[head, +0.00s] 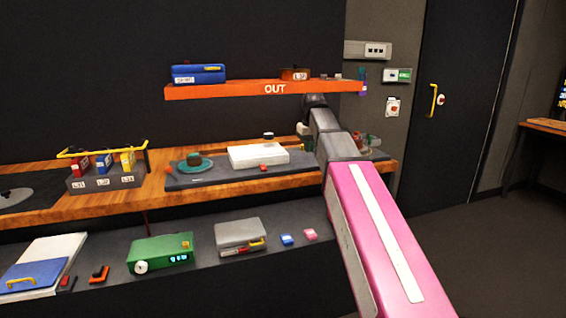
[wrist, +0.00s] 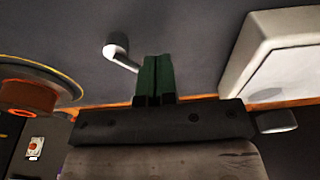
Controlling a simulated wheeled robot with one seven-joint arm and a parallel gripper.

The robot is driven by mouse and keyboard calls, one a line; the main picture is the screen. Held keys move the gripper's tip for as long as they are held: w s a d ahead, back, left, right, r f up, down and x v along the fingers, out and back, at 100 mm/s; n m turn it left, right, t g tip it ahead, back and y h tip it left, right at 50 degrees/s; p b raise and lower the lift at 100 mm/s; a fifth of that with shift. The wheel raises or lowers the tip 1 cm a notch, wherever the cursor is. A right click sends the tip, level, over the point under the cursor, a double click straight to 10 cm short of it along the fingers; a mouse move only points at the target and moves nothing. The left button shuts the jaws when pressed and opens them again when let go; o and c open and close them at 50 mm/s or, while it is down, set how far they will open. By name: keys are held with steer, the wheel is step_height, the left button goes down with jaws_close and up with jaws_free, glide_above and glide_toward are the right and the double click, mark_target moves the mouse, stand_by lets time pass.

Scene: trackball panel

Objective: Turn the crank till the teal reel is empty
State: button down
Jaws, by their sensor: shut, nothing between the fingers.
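The teal reel (head: 205,167) lies on the grey panel on the bench, in the left part of the head view, with a dark round core on top. How much is wound on it is too small to tell. In the wrist view a pale-knobbed lever (wrist: 118,54), which looks like the crank, stands just left of the fingertips, apart from them. My gripper (wrist: 157,58) has its green fingers together with nothing between them. In the head view my arm hides most of the gripper and the crank area. The teal reel is not recognisable in the wrist view.
A white box (head: 258,156) sits mid-panel and fills the right of the wrist view (wrist: 275,55). A round part with an orange centre (wrist: 30,97) is at left there. The orange OUT shelf (head: 240,91) overhangs the bench. A rack (head: 103,180) stands left.

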steer(key=shift+w, duration=0.55)
steer(key=shift+w+d, duration=0.1)
steer(key=shift+w, duration=0.2)
steer(key=shift+w, duration=0.1)
steer(key=shift+w+d, duration=0.15)
steer(key=shift+w, duration=0.15)
steer(key=shift+w, duration=0.1)
steer(key=shift+w+d, duration=0.2)
